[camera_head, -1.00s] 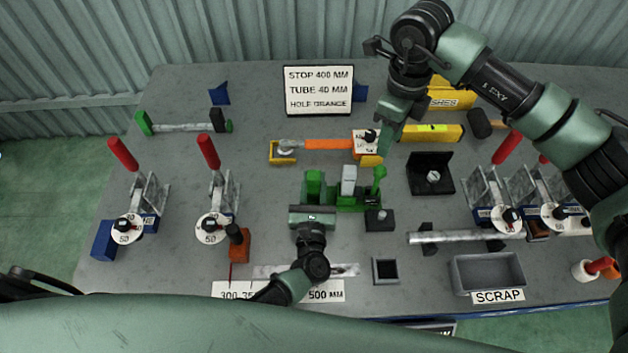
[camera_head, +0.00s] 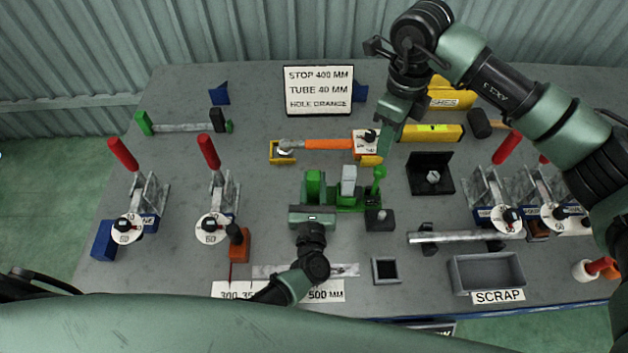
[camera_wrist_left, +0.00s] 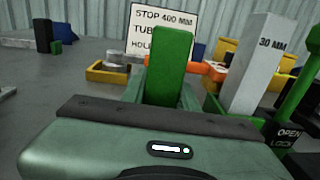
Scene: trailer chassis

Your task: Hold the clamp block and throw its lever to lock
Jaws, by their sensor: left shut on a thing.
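The green clamp block (camera_head: 314,184) stands near the middle of the bench, with a grey 30 MM piece (camera_head: 348,182) upright beside it. Its green lever (camera_head: 379,180) stands nearly upright at the right end. In the left wrist view, the lever (camera_wrist_left: 302,85) rises behind an OPEN / LOCK label (camera_wrist_left: 286,140). My left gripper (camera_head: 312,205) is at the front of the block and shut on its green upright (camera_wrist_left: 170,62). My right gripper (camera_head: 383,146) points down just above the lever's top; its fingertips are too unclear to tell their opening or contact.
Red-handled toggle clamps stand at left (camera_head: 215,205) and right. The grey scrap tray (camera_head: 487,270) is at the front right.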

